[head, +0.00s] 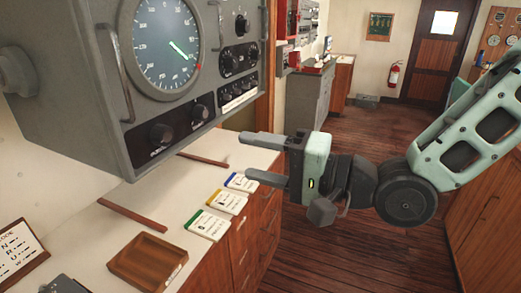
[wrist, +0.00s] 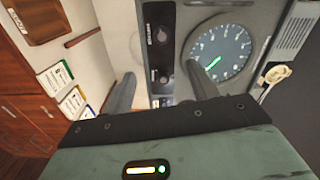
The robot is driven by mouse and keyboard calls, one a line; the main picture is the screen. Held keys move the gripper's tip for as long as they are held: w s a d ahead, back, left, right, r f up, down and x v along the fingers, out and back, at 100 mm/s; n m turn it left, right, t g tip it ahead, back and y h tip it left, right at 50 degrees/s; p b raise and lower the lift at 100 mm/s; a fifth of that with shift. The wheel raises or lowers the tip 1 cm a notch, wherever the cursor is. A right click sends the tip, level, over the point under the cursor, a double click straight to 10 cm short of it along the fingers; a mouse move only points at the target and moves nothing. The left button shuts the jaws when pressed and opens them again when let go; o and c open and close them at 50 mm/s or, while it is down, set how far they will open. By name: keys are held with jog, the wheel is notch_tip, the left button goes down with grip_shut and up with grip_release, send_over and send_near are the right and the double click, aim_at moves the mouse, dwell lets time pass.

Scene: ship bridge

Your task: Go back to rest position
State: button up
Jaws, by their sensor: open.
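My gripper (head: 248,157) is open and empty in the head view, with its two fingers pointing left toward the grey radar console. It is in the air above and to the right of the white counter, apart from the console as far as I can tell. In the wrist view the two fingers (wrist: 163,92) stand apart with nothing between them. The console (head: 92,92) has a round green-lit dial (head: 160,47) and black knobs. It also fills the upper middle of the wrist view (wrist: 180,50).
The white counter (head: 105,190) holds a wooden tray (head: 148,262) and three cards with green (head: 208,224), yellow (head: 226,202) and blue (head: 241,182) edges. Wooden drawers (head: 245,245) are below. Wooden floor (head: 345,180) is open behind my gripper. A wooden cabinet (head: 490,215) stands at the right.

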jog(key=s+d+f+n+g+h, duration=0.1)
jog(key=s+d+f+n+h, duration=0.15)
jog(key=f+h, duration=0.3)
jog(key=s+d+f+n+g+h, duration=0.1)
jog(key=d+f+n+h, duration=0.2)
jog(key=f, duration=0.4)
jog(key=s+d+r+n+g+h, duration=0.1)
jog(key=s+d+n+g+h, duration=0.3)
jog(key=s+d+h, duration=0.3)
jog(key=s+d+g, duration=0.1)
jog(key=s+d, duration=0.1)
jog(key=s, duration=0.3)
jog(key=shift+s+d+r+n, duration=0.15)
jog(key=shift+s+d+n, duration=0.15)
jog(key=shift+s+n, duration=0.1)
